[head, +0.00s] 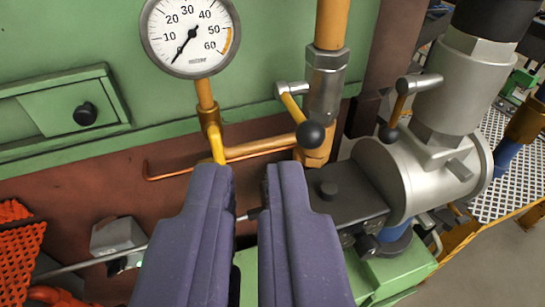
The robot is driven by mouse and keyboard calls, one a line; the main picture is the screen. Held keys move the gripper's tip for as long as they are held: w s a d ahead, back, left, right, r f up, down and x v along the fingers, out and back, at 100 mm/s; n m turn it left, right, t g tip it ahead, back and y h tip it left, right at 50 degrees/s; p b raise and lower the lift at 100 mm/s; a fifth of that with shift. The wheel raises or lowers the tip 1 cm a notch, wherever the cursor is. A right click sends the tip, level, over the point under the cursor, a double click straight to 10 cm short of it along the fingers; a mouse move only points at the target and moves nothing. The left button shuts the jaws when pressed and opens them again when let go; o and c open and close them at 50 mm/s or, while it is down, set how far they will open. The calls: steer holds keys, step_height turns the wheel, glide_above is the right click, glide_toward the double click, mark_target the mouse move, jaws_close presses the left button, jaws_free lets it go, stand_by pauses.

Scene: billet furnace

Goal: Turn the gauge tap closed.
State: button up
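The round white pressure gauge (190,36) is at the top, with its needle pointing to the lower left, below the 10 mark. A brass stem runs down from it to the gauge tap (211,121). The tap's short yellow lever (217,145) points downward, and its lower end meets the top of my left finger in the picture. I cannot tell whether they touch. My gripper (247,170) is open, with two purple-grey fingers pointing up and a clear gap between them. Nothing is held in the gap.
Right of the tap, a thicker pipe carries a yellow lever with a black ball knob (310,134). A thin copper pipe (175,172) runs behind the fingers. A grey cylindrical valve body (415,180) stands at right. A green panel with a black knob (85,113) is at left.

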steer(key=o, duration=0.3)
steer(key=w, duration=0.2)
steer(key=w+f+h, duration=0.1)
steer(key=shift+w+a+f+n, duration=0.1)
steer(key=shift+a+n, duration=0.2)
steer(key=shift+o, duration=0.6)
steer(key=w+d+n, duration=0.1)
steer(key=w+d+n+h, duration=0.1)
steer(key=shift+w+d+f+n+t+h, duration=0.1)
steer(key=shift+d+f+n+t+h, duration=0.1)
steer(key=shift+n+t+h, duration=0.1)
steer(key=n+t+y, duration=0.1)
steer(key=n+y, duration=0.6)
steer(key=n, duration=2.9)
glide_toward(216, 143)
steer(key=w, duration=0.3)
steer(key=x, duration=0.6)
steer(key=shift+a+f, duration=0.2)
steer(key=shift+a, duration=0.2)
steer(key=shift+w+a+r, duration=0.1)
steer(key=shift+w+a, duration=0.05)
steer(key=shift+w, duration=0.45)
jaws_close()
